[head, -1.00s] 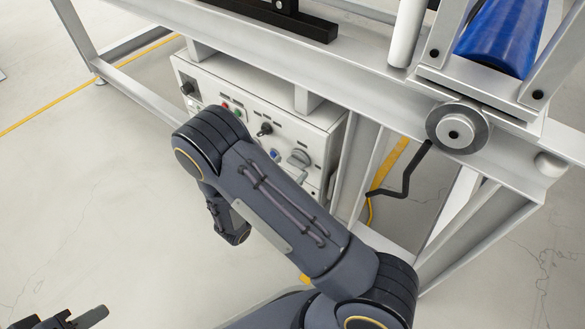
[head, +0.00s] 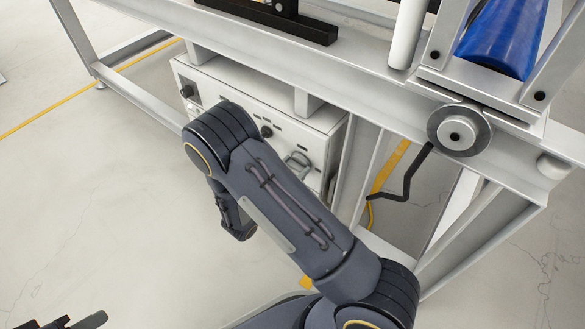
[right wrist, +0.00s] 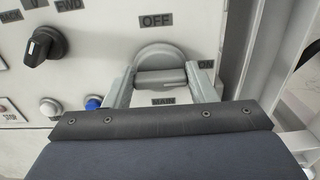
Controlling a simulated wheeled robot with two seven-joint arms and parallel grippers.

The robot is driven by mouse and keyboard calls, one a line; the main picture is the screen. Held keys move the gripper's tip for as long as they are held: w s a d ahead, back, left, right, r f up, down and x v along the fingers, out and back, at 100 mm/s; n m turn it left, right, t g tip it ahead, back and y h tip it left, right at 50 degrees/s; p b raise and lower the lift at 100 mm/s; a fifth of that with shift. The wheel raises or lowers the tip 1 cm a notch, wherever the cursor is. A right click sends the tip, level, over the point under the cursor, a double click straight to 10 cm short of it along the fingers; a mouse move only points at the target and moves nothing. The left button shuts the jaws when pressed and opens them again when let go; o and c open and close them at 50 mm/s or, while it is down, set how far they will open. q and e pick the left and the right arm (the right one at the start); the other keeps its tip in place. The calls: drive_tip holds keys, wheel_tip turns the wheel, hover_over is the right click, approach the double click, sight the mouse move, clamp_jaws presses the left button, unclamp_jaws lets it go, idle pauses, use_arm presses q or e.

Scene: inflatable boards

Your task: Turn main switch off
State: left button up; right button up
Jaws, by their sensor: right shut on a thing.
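The main switch is a grey round knob with a raised bar (right wrist: 160,77), on the white control panel (right wrist: 95,30). OFF is printed above it, MAIN below it, and ON, partly hidden, to its right. The bar lies roughly level in the right wrist view. My right gripper (right wrist: 161,82) is shut on the bar, one finger at each end. In the head view the switch (head: 298,164) shows beside my right arm, which hides much of the panel's front. My left gripper (head: 85,322) is at the bottom left edge, partly cut off, away from the panel.
A black selector knob (right wrist: 44,46), a white button (right wrist: 50,107) and a blue button (right wrist: 93,103) sit left of the switch. The panel hangs under a white metal frame (head: 350,60). A frame post stands close right of the switch. The floor at left is clear.

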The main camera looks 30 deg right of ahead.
drive_tip(key=n+p, duration=0.3)
drive_tip(key=shift+a+r, duration=0.1)
drive_tip(key=shift+r, duration=0.1)
drive_tip(key=n+p, duration=0.3)
drive_tip(key=n, duration=0.1)
drive_tip(key=shift+w+f, duration=0.1)
drive_tip(key=n+p, duration=0.1)
drive_tip(key=n, duration=0.2)
drive_tip(key=n+p, duration=0.1)
drive_tip(key=n, duration=0.1)
drive_tip(key=shift+w+f+n+p, duration=0.1)
drive_tip(key=shift+f+n+p, duration=0.1)
drive_tip(key=shift+n+p, duration=0.2)
drive_tip(key=shift+f+n+p, duration=0.2)
drive_tip(key=shift+n+p, duration=0.45)
drive_tip(key=shift+n, duration=1.85)
drive_tip(key=o, duration=1)
